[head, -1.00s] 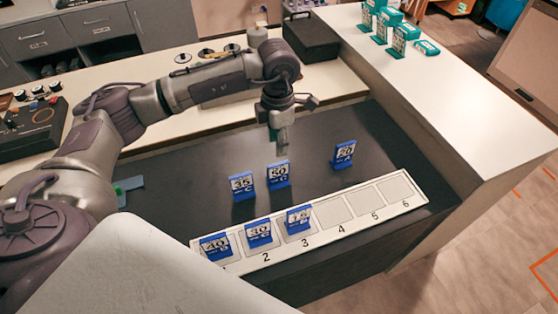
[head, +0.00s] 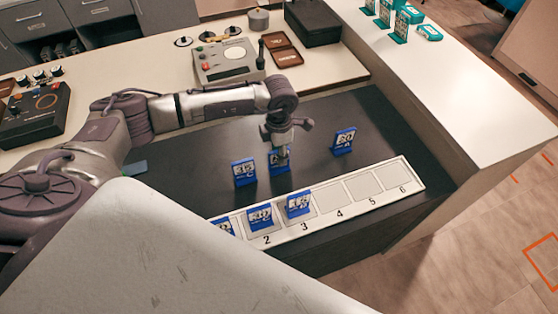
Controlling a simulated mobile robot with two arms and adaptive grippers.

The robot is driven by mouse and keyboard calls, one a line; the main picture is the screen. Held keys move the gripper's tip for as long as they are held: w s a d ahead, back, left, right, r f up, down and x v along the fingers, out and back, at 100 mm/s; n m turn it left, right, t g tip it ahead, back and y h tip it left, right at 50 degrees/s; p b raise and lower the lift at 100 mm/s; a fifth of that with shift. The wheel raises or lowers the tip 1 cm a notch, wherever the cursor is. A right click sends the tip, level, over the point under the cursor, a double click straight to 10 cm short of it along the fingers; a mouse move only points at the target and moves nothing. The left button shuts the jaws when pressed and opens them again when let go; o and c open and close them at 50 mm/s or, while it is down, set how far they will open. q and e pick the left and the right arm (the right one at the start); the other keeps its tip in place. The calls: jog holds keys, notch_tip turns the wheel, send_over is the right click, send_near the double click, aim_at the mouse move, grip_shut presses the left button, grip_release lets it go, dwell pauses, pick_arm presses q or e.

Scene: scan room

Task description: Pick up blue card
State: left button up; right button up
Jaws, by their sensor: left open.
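Three blue cards stand on the dark counter: a left one (head: 243,173), a middle one (head: 276,168) and a right one (head: 344,141). Three more stand on the white numbered strip (head: 328,224), at slot 1 (head: 225,227), slot 2 (head: 260,219) and slot 3 (head: 298,205). My left gripper (head: 284,152) is open, pointing down at the middle card and overlapping its upper part. Its fingers hide some of that card's face, and I cannot tell whether they touch it. My right gripper does not show.
Slots 4, 5 and 6 of the strip are empty. The left card stands close beside the middle one. A grey control box (head: 229,62) and a black case (head: 313,22) stand on the back counter. Teal boxes (head: 402,22) stand on the white ledge (head: 440,90) at right.

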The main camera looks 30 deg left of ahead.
aim_at(273, 167)
pick_arm(q)
notch_tip(273, 167, down, 2)
jog(key=shift+s+f, duration=0.1)
jog(key=shift+f, duration=0.25)
grip_shut()
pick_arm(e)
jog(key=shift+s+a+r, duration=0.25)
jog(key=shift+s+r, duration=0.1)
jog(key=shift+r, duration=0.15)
pick_arm(q)
jog(key=shift+r, duration=0.1)
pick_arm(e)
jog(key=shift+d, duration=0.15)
